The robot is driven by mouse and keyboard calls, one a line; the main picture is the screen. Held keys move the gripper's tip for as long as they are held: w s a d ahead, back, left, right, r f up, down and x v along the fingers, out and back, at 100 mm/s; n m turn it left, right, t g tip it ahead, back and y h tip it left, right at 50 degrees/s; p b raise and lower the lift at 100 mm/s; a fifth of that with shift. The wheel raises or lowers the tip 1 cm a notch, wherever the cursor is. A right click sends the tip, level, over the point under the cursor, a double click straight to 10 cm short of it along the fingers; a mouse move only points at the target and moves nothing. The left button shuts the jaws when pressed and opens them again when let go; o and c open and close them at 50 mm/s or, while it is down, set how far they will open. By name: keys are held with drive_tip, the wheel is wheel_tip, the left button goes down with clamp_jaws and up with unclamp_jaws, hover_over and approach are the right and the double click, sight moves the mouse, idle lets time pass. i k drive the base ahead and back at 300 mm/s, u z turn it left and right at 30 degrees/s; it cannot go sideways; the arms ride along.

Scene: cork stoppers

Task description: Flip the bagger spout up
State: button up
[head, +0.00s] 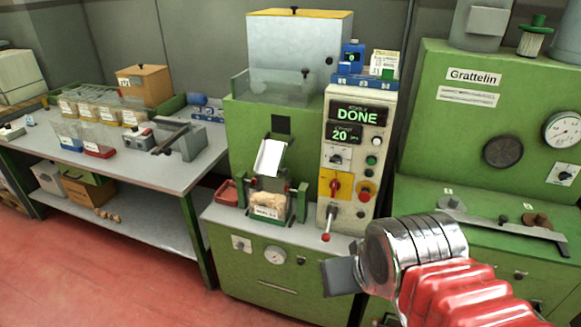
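The bagger is the green machine (243,125) in the middle of the head view. Its spout, a pale metal chute (270,157), sits tilted on the front below a dark square opening (282,125). Under it an open bag of cork stoppers (268,203) stands between green posts. The control panel to the right reads DONE on its display (357,115) and 20 below. My gripper (340,277) is at the lower right, in front of the machine's base and apart from the spout. Only dark grey finger parts show, so its opening is unclear.
A red lever (327,237) sticks out at the panel's foot, between my gripper and the bag. A red tray (227,192) sits left of the bag. A worktable (105,165) with several bins is left; the green Grattelin machine (440,135) is right. Red floor is open at front left.

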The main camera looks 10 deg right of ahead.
sight(270, 160)
drive_tip(key=i, duration=0.9)
drive_tip(key=u, duration=1.75)
drive_tip(key=k, duration=0.3)
drive_tip(key=u, duration=0.6)
